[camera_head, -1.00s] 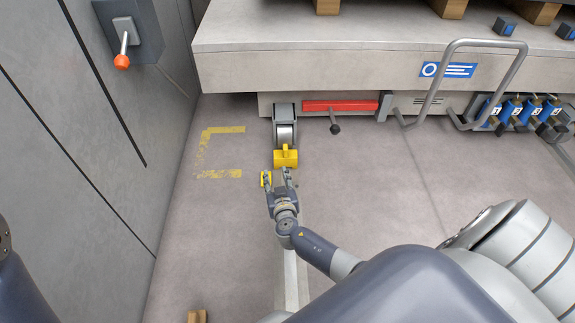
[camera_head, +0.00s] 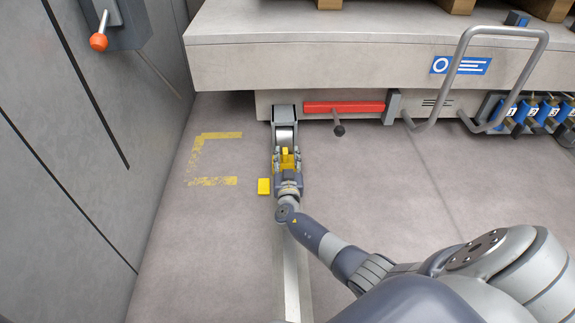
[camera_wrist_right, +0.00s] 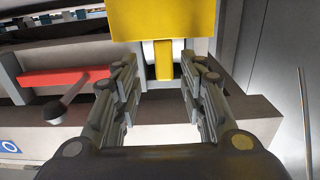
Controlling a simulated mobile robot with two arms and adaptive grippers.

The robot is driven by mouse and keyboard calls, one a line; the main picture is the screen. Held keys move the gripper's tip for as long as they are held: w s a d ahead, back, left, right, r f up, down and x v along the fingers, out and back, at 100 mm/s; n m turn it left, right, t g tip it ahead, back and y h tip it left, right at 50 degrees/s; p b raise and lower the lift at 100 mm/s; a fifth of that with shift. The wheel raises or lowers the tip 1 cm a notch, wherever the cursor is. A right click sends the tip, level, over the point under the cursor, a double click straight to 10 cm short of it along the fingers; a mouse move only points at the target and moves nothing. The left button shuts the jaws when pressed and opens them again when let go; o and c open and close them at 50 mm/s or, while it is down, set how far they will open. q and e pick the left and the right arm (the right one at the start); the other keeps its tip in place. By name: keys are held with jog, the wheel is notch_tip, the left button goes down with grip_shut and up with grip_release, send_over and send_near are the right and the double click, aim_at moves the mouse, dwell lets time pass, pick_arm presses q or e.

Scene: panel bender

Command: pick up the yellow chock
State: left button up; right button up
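In the wrist view my right gripper (camera_wrist_right: 164,70) is open, with one finger on each side of the narrow part and gaps visible on both sides. My left gripper is not in view.
A red bar (camera_head: 344,108) with a dark-knobbed lever is right of the wheel. The bed (camera_head: 320,65) overhangs behind. A grey wall (camera_head: 60,170) stands left. Floor to the right is clear.

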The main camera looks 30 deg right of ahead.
jog(key=b+x, duration=0.1)
jog(key=x, duration=0.1)
jog(key=b+x, duration=0.1)
jog(key=x, duration=0.1)
jog(key=shift+s+d+f, duration=0.1)
jog(key=shift+s+f, duration=0.05)
jog(key=shift+f, duration=0.1)
jog(key=shift+w+d+r, duration=0.1)
jog(key=shift+w+d, duration=0.1)
jog(key=shift+w, duration=0.1)
jog(key=shift+c, duration=0.3)
grip_shut()
